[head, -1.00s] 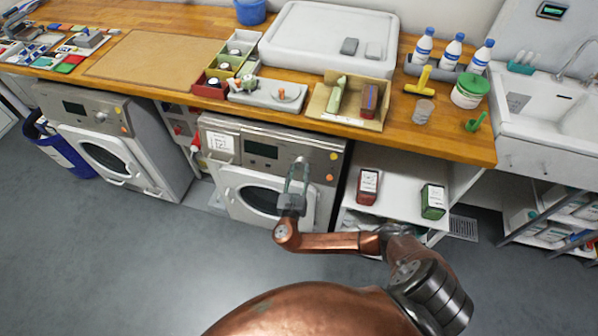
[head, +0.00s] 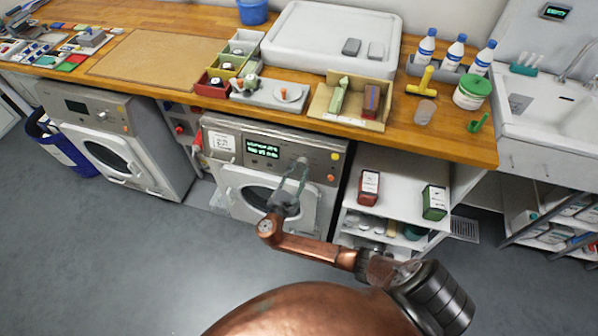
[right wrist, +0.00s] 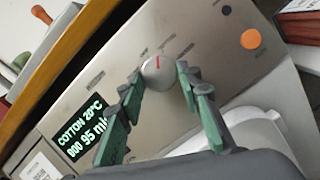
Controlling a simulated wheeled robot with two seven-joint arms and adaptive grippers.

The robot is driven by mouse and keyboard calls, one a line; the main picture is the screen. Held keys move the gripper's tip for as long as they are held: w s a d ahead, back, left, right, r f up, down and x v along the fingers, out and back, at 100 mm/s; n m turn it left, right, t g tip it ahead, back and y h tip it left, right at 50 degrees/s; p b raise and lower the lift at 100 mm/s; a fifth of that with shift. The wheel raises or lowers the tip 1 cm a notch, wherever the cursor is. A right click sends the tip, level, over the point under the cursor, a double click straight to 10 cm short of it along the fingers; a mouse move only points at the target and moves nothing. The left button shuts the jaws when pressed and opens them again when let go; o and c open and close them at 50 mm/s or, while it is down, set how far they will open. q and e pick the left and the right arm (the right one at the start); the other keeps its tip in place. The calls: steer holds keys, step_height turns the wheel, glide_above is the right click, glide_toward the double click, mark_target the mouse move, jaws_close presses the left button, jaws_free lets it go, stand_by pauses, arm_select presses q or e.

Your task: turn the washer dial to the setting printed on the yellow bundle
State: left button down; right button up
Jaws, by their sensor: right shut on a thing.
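The right-hand washer (head: 222,172) stands under the counter with its display (head: 262,149) lit in green. In the right wrist view the display (right wrist: 82,128) reads "COTTON 20°C" with "95" on the line below. The round silver washer dial (right wrist: 158,68) has a red mark that points almost straight up in that view. My right gripper (head: 299,168) is at the dial, shut on it, with one green-padded finger on each side. I cannot make out a yellow bundle or its print. My left gripper is out of view.
An orange round button (right wrist: 251,39) and a dark one sit beside the dial. A second washer (head: 110,140) stands to the left. An open shelf (head: 400,208) with a red and a green container is to the right. The counter (head: 300,119) above holds bins, trays and bottles.

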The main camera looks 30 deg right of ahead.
steer(key=shift+m+g, duration=0.3)
steer(key=shift+m, duration=0.5)
steer(key=o, duration=1.2)
steer(key=shift+c, duration=0.2)
steer(key=shift+a, duration=0.1)
steer(key=v, duration=1.2)
steer(key=shift+f, duration=0.25)
